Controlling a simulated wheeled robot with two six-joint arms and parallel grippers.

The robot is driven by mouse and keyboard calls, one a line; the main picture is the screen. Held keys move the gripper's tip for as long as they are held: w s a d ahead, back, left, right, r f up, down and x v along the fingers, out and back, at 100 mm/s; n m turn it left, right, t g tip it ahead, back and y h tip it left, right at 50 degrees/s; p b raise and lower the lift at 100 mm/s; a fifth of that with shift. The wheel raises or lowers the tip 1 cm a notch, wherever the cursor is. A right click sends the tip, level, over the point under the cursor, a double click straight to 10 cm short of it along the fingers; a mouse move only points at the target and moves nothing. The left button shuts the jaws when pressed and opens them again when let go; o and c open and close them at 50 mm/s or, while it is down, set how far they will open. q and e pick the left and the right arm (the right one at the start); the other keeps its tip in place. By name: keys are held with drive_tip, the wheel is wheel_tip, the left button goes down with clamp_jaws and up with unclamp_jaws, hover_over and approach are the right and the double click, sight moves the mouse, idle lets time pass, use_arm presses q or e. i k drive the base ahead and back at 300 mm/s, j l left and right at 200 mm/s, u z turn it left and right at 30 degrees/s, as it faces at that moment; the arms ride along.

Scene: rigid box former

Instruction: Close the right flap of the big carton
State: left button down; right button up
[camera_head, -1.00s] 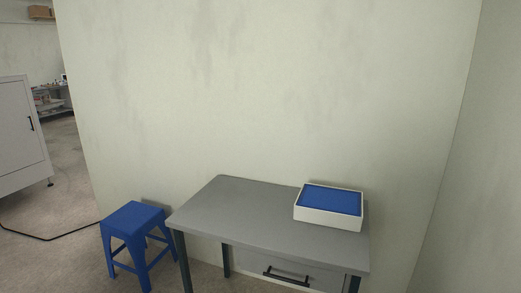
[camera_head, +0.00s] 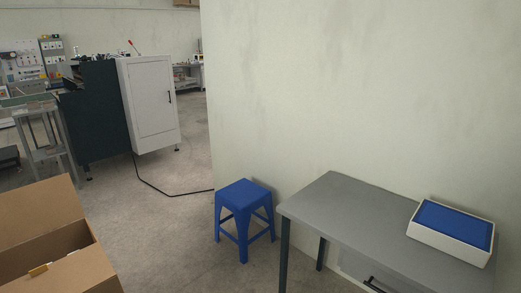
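A big brown cardboard carton (camera_head: 50,237) shows in the head view at the lower left, cut off by the left and bottom edges. One flap (camera_head: 38,209) stands up at its far side. Another flap or panel (camera_head: 75,275) lies at the near right side, and I cannot tell which flap it is. Neither of my grippers is in view.
A blue stool (camera_head: 243,212) stands on the floor in the middle. A grey table (camera_head: 345,215) with a white-and-blue box (camera_head: 452,229) stands at the right against a wall. A dark machine with a white cabinet (camera_head: 152,105) and a metal stand (camera_head: 45,140) are at the back left. Floor between is clear, with a black cable (camera_head: 165,193).

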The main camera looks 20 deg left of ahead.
sight(30, 211)
drive_tip(key=k+j+z, duration=0.1)
drive_tip(key=j, duration=0.6)
drive_tip(key=k+j+z, duration=0.1)
drive_tip(key=k+j, duration=0.15)
drive_tip(key=j, duration=0.4)
drive_tip(key=k+j+z, duration=0.1)
drive_tip(key=k+j, duration=0.15)
drive_tip(key=j, duration=0.4)
drive_tip(key=k+j+z, duration=0.1)
drive_tip(key=k+j, duration=0.15)
drive_tip(key=j, duration=0.4)
drive_tip(key=k+j+z, duration=0.1)
drive_tip(key=k+j, duration=0.15)
drive_tip(key=j, duration=0.35)
drive_tip(key=k+j+z, duration=0.1)
drive_tip(key=k+j, duration=0.2)
drive_tip(key=j, duration=0.3)
drive_tip(key=k+j+z, duration=0.1)
drive_tip(key=k+j, duration=0.2)
drive_tip(key=j, duration=0.25)
drive_tip(key=k+j+z, duration=0.1)
drive_tip(key=k+j, duration=0.25)
drive_tip(key=j, duration=0.2)
